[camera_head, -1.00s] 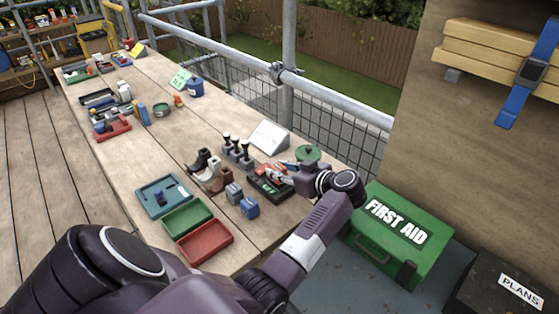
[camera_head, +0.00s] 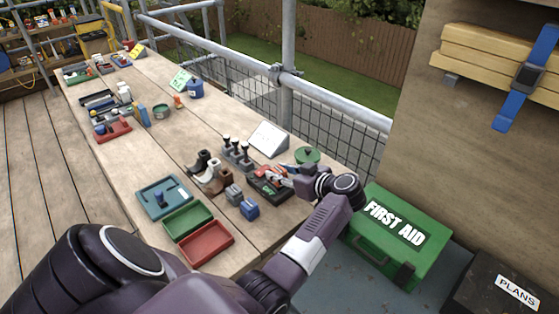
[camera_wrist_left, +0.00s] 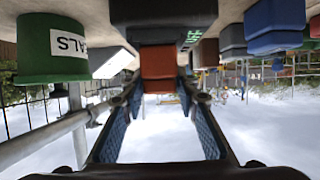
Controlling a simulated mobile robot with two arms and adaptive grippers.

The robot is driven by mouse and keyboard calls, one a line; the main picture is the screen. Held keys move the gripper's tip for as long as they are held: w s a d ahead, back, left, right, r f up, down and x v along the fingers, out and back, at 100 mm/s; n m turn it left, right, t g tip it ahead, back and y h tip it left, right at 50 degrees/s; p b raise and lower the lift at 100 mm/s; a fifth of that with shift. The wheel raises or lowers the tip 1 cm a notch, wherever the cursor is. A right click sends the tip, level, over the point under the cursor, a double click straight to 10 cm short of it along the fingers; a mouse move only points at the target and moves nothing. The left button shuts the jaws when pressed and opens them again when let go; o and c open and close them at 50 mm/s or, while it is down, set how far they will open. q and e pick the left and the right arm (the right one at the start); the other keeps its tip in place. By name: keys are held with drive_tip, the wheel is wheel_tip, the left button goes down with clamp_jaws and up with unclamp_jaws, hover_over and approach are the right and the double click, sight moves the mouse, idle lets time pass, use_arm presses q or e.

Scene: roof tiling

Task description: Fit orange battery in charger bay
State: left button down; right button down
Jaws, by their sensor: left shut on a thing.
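The orange battery (camera_wrist_left: 158,65) shows as a red-orange block between my left fingertips in the left wrist view, which is upside down. My left gripper (camera_wrist_left: 160,95) is shut on it. The black charger (camera_wrist_left: 165,15) is right behind the battery, and the battery's far end meets or overlaps its dark housing. I cannot tell how deep it sits in a bay. In the head view, the charger (camera_head: 265,190) lies on the bench near its right edge, with my left gripper (camera_head: 284,172) over its far right side. My right gripper is not in view.
A blue battery (camera_head: 249,209) and a grey one (camera_head: 233,193) stand left of the charger. A green pot (camera_head: 307,155), a white sign (camera_head: 268,138) and a lever stand (camera_head: 238,158) are close behind. Green (camera_head: 188,219) and red (camera_head: 206,244) trays lie in front.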

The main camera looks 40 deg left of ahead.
use_arm(q)
drive_tip(key=shift+f, duration=0.35)
idle(0.5)
drive_tip(key=shift+f+p, duration=0.1)
drive_tip(key=shift+p, duration=0.5)
idle(0.5)
drive_tip(key=c, duration=1.4)
unclamp_jaws()
drive_tip(key=shift+f, duration=0.1)
wheel_tip(320, 180, up, 7)
drive_tip(key=p, duration=0.8)
